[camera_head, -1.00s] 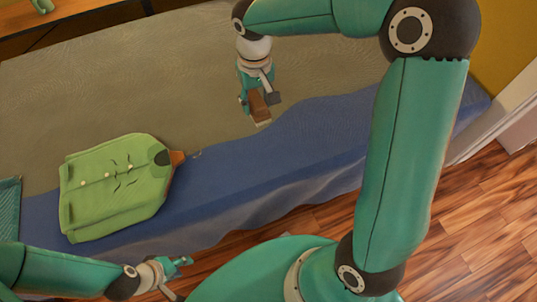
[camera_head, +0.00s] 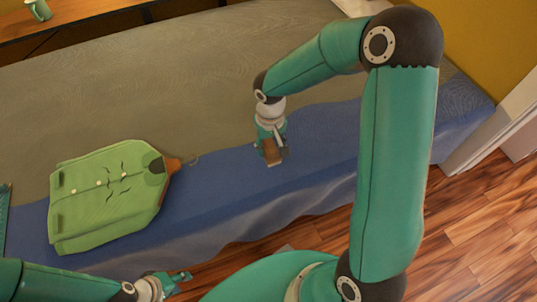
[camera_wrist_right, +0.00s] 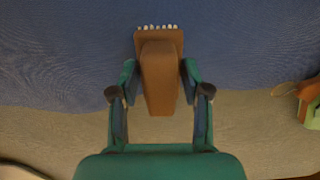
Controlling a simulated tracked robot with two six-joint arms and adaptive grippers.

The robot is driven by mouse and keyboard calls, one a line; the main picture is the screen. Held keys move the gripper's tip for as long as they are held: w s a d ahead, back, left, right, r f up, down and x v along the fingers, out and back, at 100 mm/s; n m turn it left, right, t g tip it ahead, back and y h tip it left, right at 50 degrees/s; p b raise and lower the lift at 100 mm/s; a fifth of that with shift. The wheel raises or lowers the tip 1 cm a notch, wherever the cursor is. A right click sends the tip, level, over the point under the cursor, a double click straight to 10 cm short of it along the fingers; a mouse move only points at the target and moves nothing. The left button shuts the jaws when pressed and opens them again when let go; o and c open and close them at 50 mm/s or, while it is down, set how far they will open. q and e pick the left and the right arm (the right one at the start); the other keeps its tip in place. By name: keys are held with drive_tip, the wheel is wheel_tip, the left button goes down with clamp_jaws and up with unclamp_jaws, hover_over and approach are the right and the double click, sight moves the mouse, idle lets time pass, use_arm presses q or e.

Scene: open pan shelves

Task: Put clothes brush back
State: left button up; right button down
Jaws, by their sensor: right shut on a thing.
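The clothes brush (camera_wrist_right: 160,75) has a brown wooden body and a row of pale bristles along one edge in the right wrist view. My right gripper (camera_wrist_right: 158,85) is shut on it, with a finger on each side. In the head view the brush (camera_head: 273,153) shows small and brown in my right gripper (camera_head: 271,144), over the blue part of the bed. I cannot tell the exact height above the bed. My left gripper (camera_head: 181,278) is at the bottom left, beside the bed's near edge, with its fingers apart and nothing seen between them.
A green jacket (camera_head: 105,195) lies on the bed at left, with a brown hanger (camera_head: 174,164) at its collar. A wooden surface (camera_head: 85,22) with a green mug (camera_head: 40,9) is at the top left. The bed (camera_head: 150,80) is otherwise mostly clear.

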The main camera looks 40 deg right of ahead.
sight(270, 144)
drive_tip(key=shift+f+b, duration=0.45)
drive_tip(key=shift+f, duration=1.6)
drive_tip(key=shift+f, duration=0.15)
drive_tip(key=c, duration=0.5)
unclamp_jaws()
drive_tip(key=shift+c, duration=0.2)
drive_tip(key=shift+r, duration=0.3)
wheel_tip(270, 144, up, 12)
drive_tip(key=p, duration=0.2)
drive_tip(key=shift+f+p, duration=0.1)
drive_tip(key=shift+p, duration=0.3)
drive_tip(key=shift+s+f, duration=0.1)
